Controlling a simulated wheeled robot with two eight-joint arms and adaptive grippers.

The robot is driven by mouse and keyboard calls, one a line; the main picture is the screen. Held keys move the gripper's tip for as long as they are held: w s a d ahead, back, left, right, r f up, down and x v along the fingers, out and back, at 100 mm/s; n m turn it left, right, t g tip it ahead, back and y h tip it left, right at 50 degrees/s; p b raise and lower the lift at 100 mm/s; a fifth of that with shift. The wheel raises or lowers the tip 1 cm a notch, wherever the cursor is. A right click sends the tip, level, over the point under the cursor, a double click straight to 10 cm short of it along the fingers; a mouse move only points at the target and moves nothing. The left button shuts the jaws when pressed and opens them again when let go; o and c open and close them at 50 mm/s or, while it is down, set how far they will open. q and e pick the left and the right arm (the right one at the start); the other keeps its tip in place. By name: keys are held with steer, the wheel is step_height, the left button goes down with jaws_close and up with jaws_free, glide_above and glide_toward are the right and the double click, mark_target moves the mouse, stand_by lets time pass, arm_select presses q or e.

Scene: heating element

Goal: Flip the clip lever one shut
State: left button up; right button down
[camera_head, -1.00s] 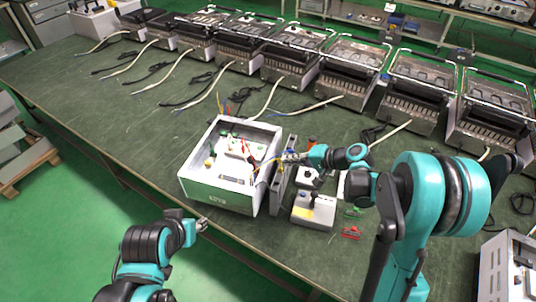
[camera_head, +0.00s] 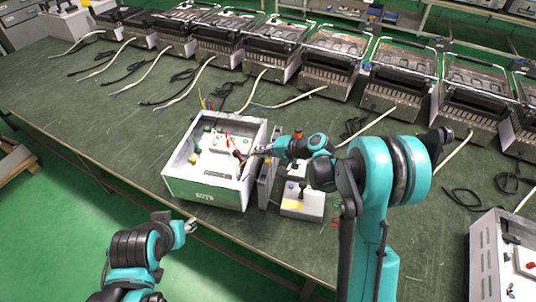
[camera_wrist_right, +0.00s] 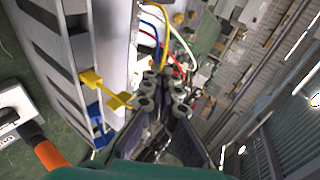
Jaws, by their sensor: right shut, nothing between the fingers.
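An open white box (camera_head: 205,190) with wires and small parts inside stands near the table's front edge. My right gripper (camera_head: 256,150) is shut and empty at the box's right wall; in the right wrist view its fingertips (camera_wrist_right: 163,88) are close together, near several coloured wires (camera_wrist_right: 165,45). In that view, yellow levers (camera_wrist_right: 118,100) and a blue lever (camera_wrist_right: 95,112) stick out left of the fingers, apart from them. I cannot tell which is clip lever one. My left gripper (camera_head: 190,227) hangs in front of the table, away from the box; its jaw state is unclear.
A grey block with a lever (camera_head: 302,203) stands right of the box, beside a dark upright plate (camera_head: 266,178). Several metal appliances (camera_head: 330,75) with cables line the back. Another white unit (camera_head: 490,255) is at lower right.

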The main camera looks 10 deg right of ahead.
mark_target(239, 153)
steer(key=b+x, duration=0.2)
steer(key=x, duration=0.3)
steer(key=shift+w+a+f, duration=0.15)
steer(key=shift+a+f, duration=0.1)
steer(key=shift+a, duration=0.05)
steer(key=shift+r, duration=0.1)
steer(key=shift+a+p, duration=0.15)
steer(key=shift+p, duration=0.15)
steer(key=shift+a+g+h, duration=0.15)
steer(key=shift+g+h, duration=0.25)
steer(key=shift+h, duration=0.3)
